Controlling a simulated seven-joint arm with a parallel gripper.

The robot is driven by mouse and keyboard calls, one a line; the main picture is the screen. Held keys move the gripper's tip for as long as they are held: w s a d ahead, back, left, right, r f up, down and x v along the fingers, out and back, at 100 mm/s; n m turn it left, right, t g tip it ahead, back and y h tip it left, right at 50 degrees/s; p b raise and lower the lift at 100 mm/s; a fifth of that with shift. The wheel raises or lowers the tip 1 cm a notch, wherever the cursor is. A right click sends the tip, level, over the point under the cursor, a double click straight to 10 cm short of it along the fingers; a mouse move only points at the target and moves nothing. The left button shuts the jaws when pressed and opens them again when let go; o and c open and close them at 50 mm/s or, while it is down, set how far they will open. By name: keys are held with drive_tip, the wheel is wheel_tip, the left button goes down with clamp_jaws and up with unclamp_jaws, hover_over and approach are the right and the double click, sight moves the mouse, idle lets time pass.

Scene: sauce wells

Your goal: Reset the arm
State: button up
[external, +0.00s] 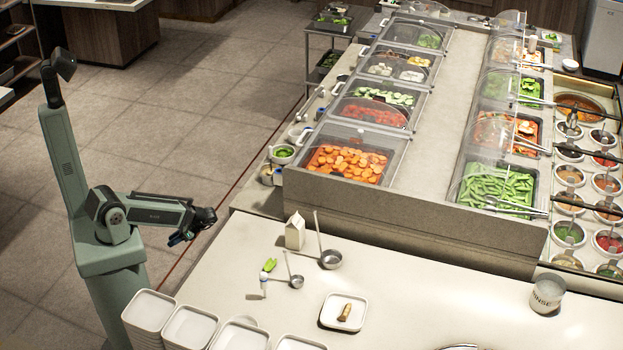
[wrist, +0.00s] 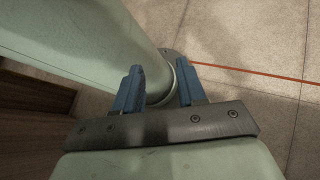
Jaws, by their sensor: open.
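My gripper (external: 183,238) is at the left of the external view, beside my own arm column and left of the counter's edge. It is over the floor, not over the counter, and it touches no object. In the wrist view my gripper (wrist: 161,78) shows two blue fingers spread apart, with nothing held between them. Behind the fingers lie a pale green part of my own body and the tiled floor.
The white counter (external: 420,300) holds a small carton (external: 295,231), ladles (external: 330,259), a square plate (external: 330,321) with a brown item, stacked white dishes (external: 150,311) and a cup (external: 547,293). Food pans (external: 346,163) stand behind. Open floor (external: 200,100) lies at the left.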

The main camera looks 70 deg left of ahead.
drive_tip(key=s+d+f+n+t+h, duration=0.1)
drive_tip(key=s+d+f+n+t, duration=0.1)
drive_tip(key=d+f, duration=0.5)
drive_tip(key=s+d+f+n+t+h, duration=0.1)
drive_tip(key=s+d+f+n+t, duration=0.1)
drive_tip(key=d+f, duration=0.5)
wheel_tip(320, 180, down, 3)
drive_tip(key=shift+s+r+n, duration=0.2)
drive_tip(key=shift+s+n, duration=0.1)
drive_tip(key=shift+n, duration=0.1)
